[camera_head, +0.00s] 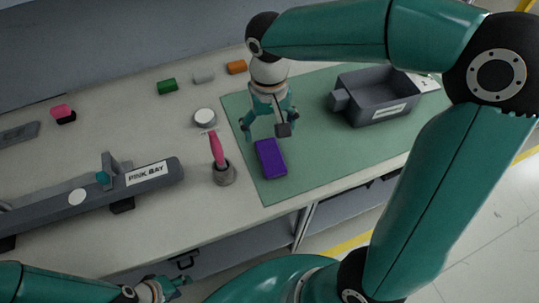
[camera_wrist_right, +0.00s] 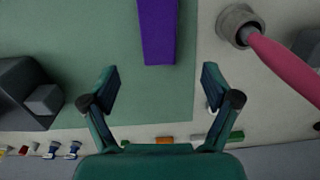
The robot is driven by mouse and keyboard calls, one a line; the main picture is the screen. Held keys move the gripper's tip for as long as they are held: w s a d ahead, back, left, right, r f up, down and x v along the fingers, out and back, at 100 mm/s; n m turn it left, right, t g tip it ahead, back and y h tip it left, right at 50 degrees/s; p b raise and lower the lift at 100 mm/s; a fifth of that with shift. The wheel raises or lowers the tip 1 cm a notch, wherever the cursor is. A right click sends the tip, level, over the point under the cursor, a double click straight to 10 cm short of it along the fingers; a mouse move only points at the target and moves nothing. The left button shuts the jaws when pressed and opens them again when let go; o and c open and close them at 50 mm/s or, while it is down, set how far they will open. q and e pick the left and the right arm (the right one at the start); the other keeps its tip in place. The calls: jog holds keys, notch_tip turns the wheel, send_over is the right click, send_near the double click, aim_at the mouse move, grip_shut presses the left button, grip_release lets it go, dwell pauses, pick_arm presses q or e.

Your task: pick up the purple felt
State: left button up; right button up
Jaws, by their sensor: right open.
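The purple felt (camera_head: 270,158) is a flat rectangular block lying on the green mat (camera_head: 330,165) near its left edge. It also shows in the right wrist view (camera_wrist_right: 158,30) at the top middle, ahead of the fingers. My right gripper (camera_head: 267,128) hangs above the mat, just behind the felt in the head view. In the right wrist view its fingers (camera_wrist_right: 160,90) are spread with nothing between them, apart from the felt. My left gripper (camera_head: 160,288) is at the bottom left, off the bench's front edge. It is small and partly cut off, so its opening is unclear.
A pink-handled tool (camera_head: 216,150) stands in a round grey holder (camera_head: 223,175) left of the felt. A grey bin (camera_head: 383,105) sits on the mat's right. A labelled grey bay (camera_head: 90,197) is at left. Green (camera_head: 167,86), grey (camera_head: 204,77) and orange (camera_head: 236,67) blocks lie behind.

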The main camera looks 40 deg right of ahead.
aim_at(271, 155)
jog(key=f, duration=0.9)
jog(key=shift+s+f, duration=0.25)
jog(key=shift+f, duration=0.1)
jog(key=shift+c, duration=0.3)
jog(key=c, duration=1)
